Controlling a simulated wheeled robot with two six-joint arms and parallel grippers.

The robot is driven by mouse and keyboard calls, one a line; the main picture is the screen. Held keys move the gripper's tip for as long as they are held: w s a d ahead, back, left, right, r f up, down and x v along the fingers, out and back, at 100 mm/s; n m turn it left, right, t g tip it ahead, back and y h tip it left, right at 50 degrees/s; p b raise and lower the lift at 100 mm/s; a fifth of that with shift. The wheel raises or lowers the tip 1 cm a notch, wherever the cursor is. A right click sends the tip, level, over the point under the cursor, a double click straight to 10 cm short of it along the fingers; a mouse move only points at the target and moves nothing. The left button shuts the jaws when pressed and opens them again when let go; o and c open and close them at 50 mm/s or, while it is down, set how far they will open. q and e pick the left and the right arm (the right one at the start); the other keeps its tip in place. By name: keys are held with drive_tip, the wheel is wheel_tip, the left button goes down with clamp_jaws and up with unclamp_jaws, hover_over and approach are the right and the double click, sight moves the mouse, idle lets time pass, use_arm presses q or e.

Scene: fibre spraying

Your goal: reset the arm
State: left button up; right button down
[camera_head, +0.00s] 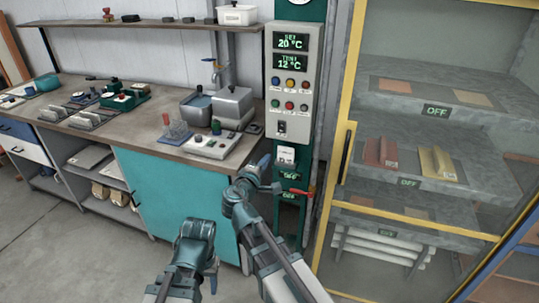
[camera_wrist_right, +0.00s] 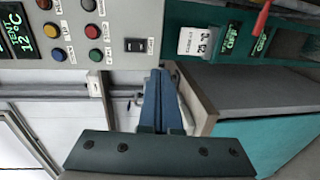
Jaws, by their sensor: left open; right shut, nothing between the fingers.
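My right gripper (camera_head: 264,163) is raised in front of the control panel's lower end, near the bench's right corner. In the right wrist view its blue fingers (camera_wrist_right: 158,92) are together with nothing between them. My left gripper (camera_head: 212,272) hangs low in front of the teal cabinet, partly hidden by my left arm; it is open and holds nothing that I can see. Both arms reach in from the bottom of the head view, close beside each other.
The grey control panel (camera_head: 292,82) reads 20 °C and 12 °C. A red-handled lever (camera_head: 298,191) is close to my right gripper. The yellow-framed cabinet (camera_head: 350,110) stands right. The workbench (camera_head: 150,118) holds tools and boxes. Floor at left is clear.

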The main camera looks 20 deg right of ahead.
drive_tip(key=shift+s+a, duration=0.25)
drive_tip(key=shift+s, duration=0.05)
drive_tip(key=shift+f, duration=0.15)
drive_tip(key=s+a+f+m+g+y+p, duration=0.25)
drive_tip(key=s+f+m+g, duration=0.45)
drive_tip(key=s+f, duration=0.5)
drive_tip(key=s+a+f+g+y, duration=0.4)
drive_tip(key=s+a, duration=0.4)
drive_tip(key=s, duration=0.5)
drive_tip(key=g+y, duration=0.1)
drive_tip(key=g, duration=0.1)
drive_tip(key=shift+s+a+f+g, duration=0.15)
drive_tip(key=shift+a+g, duration=0.2)
drive_tip(key=shift+g, duration=0.05)
drive_tip(key=shift+d+m+y, duration=0.15)
drive_tip(key=shift+m+y, duration=0.1)
drive_tip(key=shift+m, duration=0.05)
